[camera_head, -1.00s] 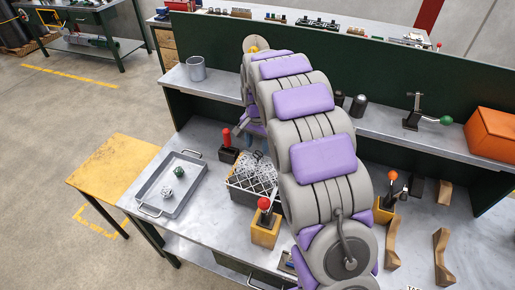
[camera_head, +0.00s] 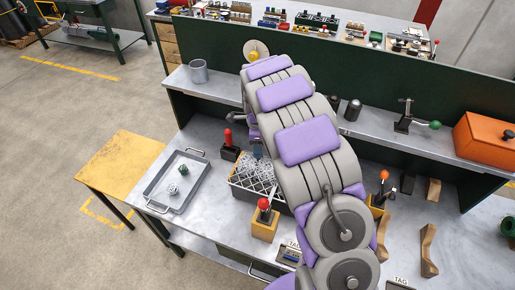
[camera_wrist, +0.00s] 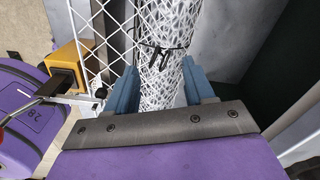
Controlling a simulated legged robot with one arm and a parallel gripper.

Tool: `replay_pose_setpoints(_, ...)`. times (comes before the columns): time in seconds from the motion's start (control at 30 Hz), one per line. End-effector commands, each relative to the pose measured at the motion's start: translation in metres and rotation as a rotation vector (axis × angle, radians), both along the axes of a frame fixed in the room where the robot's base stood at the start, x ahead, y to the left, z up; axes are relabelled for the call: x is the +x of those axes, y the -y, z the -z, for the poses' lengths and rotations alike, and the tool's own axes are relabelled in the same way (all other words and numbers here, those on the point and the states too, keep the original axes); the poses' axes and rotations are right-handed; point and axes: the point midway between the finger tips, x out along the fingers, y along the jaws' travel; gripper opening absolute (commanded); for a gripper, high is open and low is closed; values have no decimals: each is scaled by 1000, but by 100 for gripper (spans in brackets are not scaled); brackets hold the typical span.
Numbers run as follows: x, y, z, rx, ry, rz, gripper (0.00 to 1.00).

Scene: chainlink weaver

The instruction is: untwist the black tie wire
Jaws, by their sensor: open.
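The black tie wire (camera_wrist: 158,50) is wrapped around a roll of white chain-link mesh (camera_wrist: 178,18) in the wrist view. Its thin twisted ends stick out on the near side of the roll. My gripper (camera_wrist: 160,68) is open, with its two blue fingers on either side of the roll just below the wire. Nothing is clearly pinched between them. In the head view my arm covers most of the gripper, and the wire cannot be made out there.
A dark crate with mesh (camera_head: 243,181) stands on the bench beside a grey tray (camera_head: 155,190) holding two small round objects. A red-knobbed lever on a yellow block (camera_head: 265,226) stands in front. Wooden brackets (camera_head: 428,250) lie at right. An orange box (camera_head: 487,138) sits on the shelf.

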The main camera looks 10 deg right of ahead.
Motion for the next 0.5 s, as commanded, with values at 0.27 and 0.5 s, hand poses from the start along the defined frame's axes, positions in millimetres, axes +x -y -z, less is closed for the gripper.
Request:
replay_pose_setpoints(0.27, -1, 0, -3, -1, -2, 304, 53)
replay_pose_setpoints(0.5, 0, 1, -3, -1, 0, 559, 53)
